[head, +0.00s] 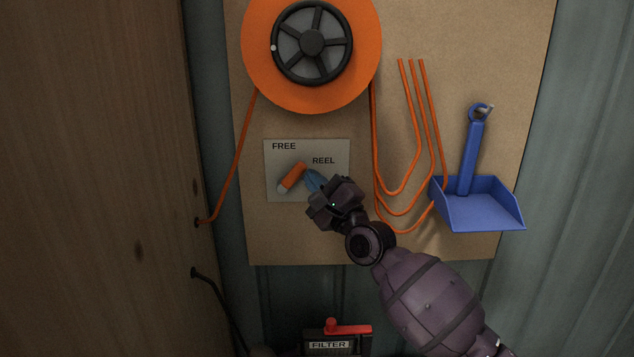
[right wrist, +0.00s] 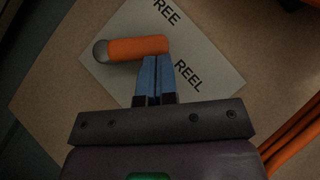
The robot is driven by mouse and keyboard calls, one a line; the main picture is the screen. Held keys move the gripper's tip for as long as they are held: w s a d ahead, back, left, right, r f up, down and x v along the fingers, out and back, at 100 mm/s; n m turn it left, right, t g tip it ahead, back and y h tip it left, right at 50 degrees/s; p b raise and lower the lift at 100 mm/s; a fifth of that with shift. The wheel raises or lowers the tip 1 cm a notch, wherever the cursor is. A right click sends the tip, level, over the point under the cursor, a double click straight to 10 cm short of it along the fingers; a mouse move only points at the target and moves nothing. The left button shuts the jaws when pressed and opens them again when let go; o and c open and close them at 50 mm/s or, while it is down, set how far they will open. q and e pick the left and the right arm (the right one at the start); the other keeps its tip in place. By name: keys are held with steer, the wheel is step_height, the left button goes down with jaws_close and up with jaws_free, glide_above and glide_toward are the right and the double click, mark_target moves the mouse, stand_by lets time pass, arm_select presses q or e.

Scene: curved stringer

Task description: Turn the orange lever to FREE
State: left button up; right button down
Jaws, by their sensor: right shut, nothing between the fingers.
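The orange lever (head: 292,177) sits on a grey plate (head: 275,160) marked FREE and REEL. In the head view it slants, with its grey end at the lower left and its orange end at the upper right. In the right wrist view the lever (right wrist: 138,48) lies just beyond my fingertips. My right gripper (head: 312,180) is shut with blue fingers together and nothing between them. Its tips (right wrist: 156,62) are at or very near the lever's orange end, beside it; I cannot tell whether they touch. My left gripper is not in view.
An orange reel (head: 258,70) with a black handwheel (head: 312,42) is above the plate. Orange hoses (head: 376,150) hang at its right, near my arm. A blue dustpan (head: 480,205) hangs further right. A FILTER box (head: 330,345) with a red handle is below. A wooden panel (head: 90,180) stands left.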

mark_target(300, 164)
steer(key=r+n+g+p, duration=0.1)
steer(key=n, duration=0.1)
steer(key=a+r+n+g+p, duration=0.1)
steer(key=r+n+g, duration=0.1)
steer(key=shift+s+a+r, duration=0.1)
steer(key=n+p, duration=0.1)
steer(key=a+n+g+h+p, duration=0.1)
steer(key=shift+a+r+g+p, duration=0.1)
steer(key=shift+r+g+p, duration=0.2)
steer(key=shift+r+p, duration=0.05)
steer(key=shift+a+n+h+p, duration=0.25)
steer(key=shift+n+h+p, duration=0.05)
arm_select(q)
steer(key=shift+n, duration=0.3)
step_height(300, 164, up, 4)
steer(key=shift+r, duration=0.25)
arm_select(e)
steer(key=shift+a+f+g, duration=0.1)
steer(key=shift+f+g, duration=0.05)
steer(key=shift+g, duration=0.15)
steer(key=shift+f, duration=0.1)
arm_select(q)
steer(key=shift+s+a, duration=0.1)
